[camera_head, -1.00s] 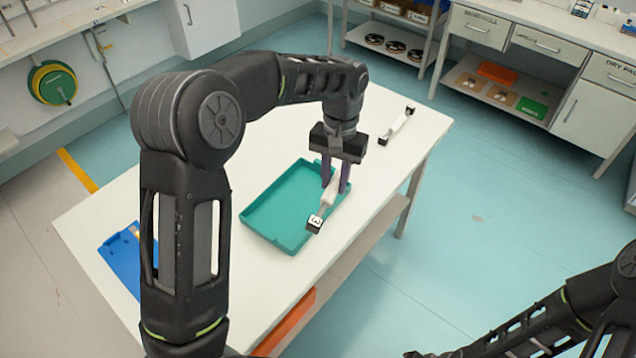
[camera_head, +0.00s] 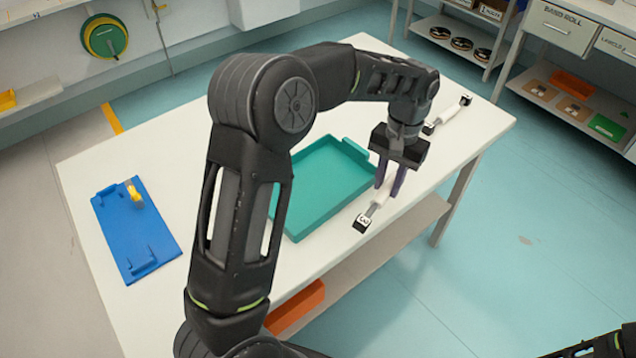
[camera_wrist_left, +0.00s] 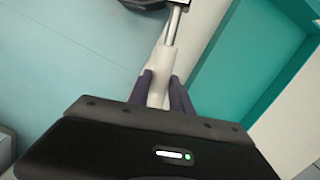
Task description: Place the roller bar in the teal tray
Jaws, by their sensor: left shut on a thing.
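My left gripper (camera_head: 391,186) points down and is shut on a white roller bar (camera_head: 379,203). The bar has a dark end block with a white label, at the near end. In the left wrist view the bar (camera_wrist_left: 160,75) shows between the two fingers. The bar appears held just right of the teal tray (camera_head: 309,218), apart from its near right rim. The tray lies on the white table, partly hidden by my left arm. It also shows in the left wrist view (camera_wrist_left: 235,60), right of the bar. My right gripper is out of view.
A second roller bar (camera_head: 447,115) lies at the table's far right. A blue holder plate (camera_head: 130,222) with a yellow piece lies at the left of the white table (camera_head: 85,170). An orange bin (camera_head: 296,308) sits below. Bare tabletop shows between plate and tray.

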